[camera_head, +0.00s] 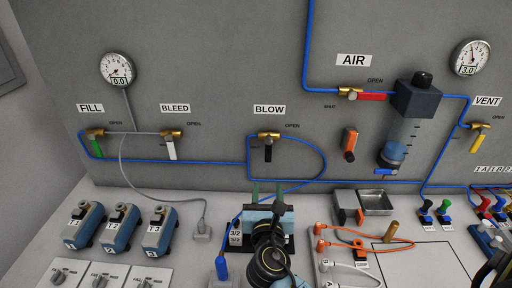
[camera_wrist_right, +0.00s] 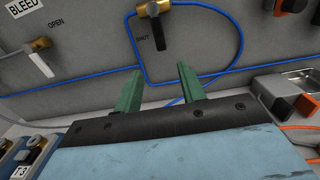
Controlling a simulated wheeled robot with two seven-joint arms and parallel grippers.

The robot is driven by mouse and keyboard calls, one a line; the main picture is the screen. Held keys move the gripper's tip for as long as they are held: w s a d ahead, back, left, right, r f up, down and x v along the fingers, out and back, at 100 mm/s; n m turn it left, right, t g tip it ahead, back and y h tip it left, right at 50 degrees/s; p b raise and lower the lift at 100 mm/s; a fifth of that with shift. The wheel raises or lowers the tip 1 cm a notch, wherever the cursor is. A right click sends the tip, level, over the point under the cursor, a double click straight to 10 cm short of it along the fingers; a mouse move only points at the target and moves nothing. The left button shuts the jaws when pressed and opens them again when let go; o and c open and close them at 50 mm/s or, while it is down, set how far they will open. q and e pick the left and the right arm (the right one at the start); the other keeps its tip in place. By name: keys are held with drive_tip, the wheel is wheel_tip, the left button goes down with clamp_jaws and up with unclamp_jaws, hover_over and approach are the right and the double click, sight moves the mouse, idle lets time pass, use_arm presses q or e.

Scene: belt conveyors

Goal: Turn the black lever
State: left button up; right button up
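The black lever (camera_head: 268,153) hangs straight down from a brass valve (camera_head: 269,135) on the grey wall, under the BLOW label (camera_head: 269,110). In the right wrist view the black lever (camera_wrist_right: 159,33) is at the top, ahead of the fingers, with its upper end on the brass valve (camera_wrist_right: 151,8). My right gripper (camera_head: 267,188) is below the lever in the head view. Its two green fingers, also in the wrist view (camera_wrist_right: 160,85), are spread with nothing between them. They are apart from the lever. My left gripper is not in view.
Blue tubing (camera_head: 325,160) loops right of and below the valve. A white lever (camera_head: 172,150) hangs at BLEED to the left, and an orange-and-black part (camera_head: 350,144) is on the wall to the right. A metal tray (camera_head: 376,202) and orange cables (camera_head: 350,241) lie on the bench.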

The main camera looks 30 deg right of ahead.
approach(268, 159)
drive_tip(key=x, duration=0.7)
drive_tip(key=shift+x, duration=1.05)
drive_tip(key=shift+w+d, duration=0.3)
drive_tip(key=shift+w, duration=0.15)
drive_tip(key=shift+c, duration=0.8)
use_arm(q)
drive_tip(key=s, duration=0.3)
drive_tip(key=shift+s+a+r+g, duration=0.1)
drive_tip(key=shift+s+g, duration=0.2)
use_arm(e)
clamp_jaws()
